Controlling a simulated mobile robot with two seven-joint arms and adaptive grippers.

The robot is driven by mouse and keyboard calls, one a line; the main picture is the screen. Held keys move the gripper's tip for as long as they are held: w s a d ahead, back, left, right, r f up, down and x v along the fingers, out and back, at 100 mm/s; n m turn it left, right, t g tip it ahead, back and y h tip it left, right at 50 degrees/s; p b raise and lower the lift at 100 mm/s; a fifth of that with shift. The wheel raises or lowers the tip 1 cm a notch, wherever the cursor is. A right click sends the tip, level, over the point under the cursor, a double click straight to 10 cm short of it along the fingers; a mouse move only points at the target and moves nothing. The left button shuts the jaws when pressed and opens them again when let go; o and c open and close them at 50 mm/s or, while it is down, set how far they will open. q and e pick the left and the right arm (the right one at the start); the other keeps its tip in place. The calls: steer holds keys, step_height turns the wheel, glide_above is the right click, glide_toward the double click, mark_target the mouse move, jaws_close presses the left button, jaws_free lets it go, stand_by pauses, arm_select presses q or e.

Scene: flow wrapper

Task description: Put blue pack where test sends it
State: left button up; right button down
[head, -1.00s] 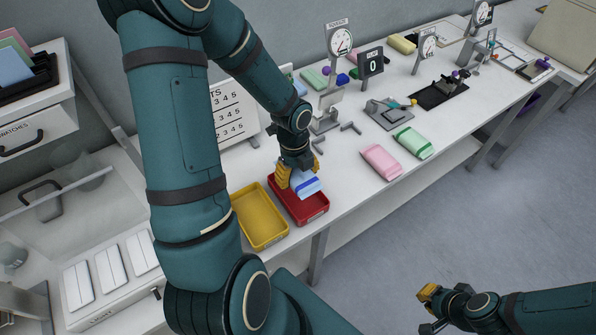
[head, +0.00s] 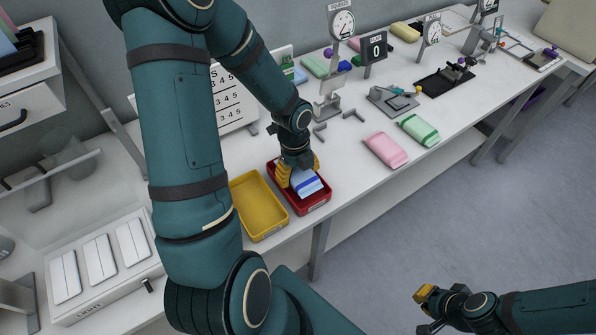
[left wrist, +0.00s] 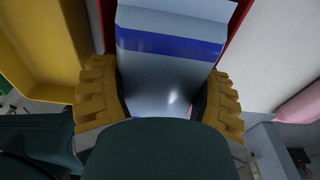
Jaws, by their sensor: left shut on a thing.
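The blue pack (head: 307,183) is light blue with a darker blue band. My left gripper (head: 299,174) is shut on it, with yellow fingers on both its sides, and holds it at the red tray (head: 318,207). In the left wrist view the pack (left wrist: 170,72) fills the space between the two fingers (left wrist: 165,95), with red tray walls (left wrist: 240,28) beside it. I cannot tell whether the pack touches the tray floor. My right gripper (head: 428,308) hangs over the floor, away from the table; its opening is unclear.
A yellow tray (head: 259,207) stands left of the red tray. A pink pack (head: 386,150) and a green pack (head: 419,130) lie to the right. Dial gauges (head: 342,24), a counter sign (head: 375,48) and small fixtures (head: 393,100) stand further back. The table between red tray and pink pack is clear.

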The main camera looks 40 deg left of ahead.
arm_select(q)
steer(key=o, duration=1.3)
steer(key=shift+c, duration=0.2)
step_height(320, 180, up, 12)
steer(key=a, duration=0.1)
steer(key=shift+w+a, duration=0.15)
steer(key=shift+w, duration=0.05)
